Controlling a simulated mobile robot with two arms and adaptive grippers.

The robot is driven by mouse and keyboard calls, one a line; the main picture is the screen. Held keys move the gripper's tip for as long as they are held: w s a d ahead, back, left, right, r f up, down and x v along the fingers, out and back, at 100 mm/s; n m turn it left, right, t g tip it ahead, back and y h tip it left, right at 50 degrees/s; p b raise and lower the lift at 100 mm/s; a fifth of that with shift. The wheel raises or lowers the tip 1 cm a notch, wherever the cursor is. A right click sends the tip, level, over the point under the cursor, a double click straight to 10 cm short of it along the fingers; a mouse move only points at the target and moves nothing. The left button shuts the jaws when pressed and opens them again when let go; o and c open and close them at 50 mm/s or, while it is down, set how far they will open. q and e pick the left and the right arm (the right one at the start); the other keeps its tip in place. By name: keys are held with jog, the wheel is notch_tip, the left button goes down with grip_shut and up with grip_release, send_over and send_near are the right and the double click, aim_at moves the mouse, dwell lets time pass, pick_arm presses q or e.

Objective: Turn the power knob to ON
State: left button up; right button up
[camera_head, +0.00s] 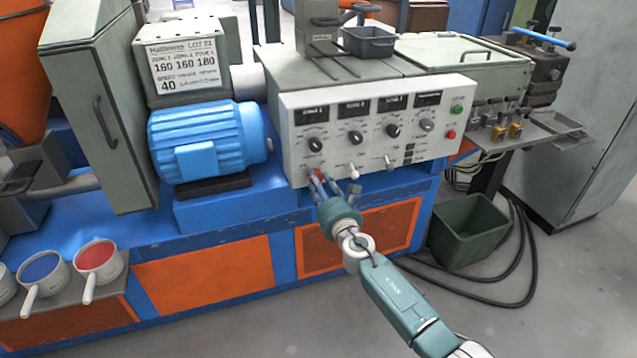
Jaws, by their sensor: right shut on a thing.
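The white control panel (372,130) faces me on the machine's front. My left gripper is not in view.
Several round knobs, dark displays and small switches fill the panel. A green button (457,109) and a red button (451,134) are at its right. A blue motor (205,141) stands left. A green bin (467,230) and black cables (530,250) are on the floor at right.

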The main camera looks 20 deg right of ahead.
jog(key=shift+f+m, duration=0.15)
jog(key=shift+m, duration=0.15)
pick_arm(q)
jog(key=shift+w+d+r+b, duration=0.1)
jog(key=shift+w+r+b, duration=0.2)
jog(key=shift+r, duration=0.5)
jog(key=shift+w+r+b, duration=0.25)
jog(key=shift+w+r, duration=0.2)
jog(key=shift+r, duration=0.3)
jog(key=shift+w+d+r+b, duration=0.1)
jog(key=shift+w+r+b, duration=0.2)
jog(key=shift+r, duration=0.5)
pick_arm(e)
jog(key=shift+s+a+m, duration=0.1)
jog(key=shift+m, duration=4.2)
jog(key=shift+a+m, duration=0.1)
jog(key=shift+m, duration=4.2)
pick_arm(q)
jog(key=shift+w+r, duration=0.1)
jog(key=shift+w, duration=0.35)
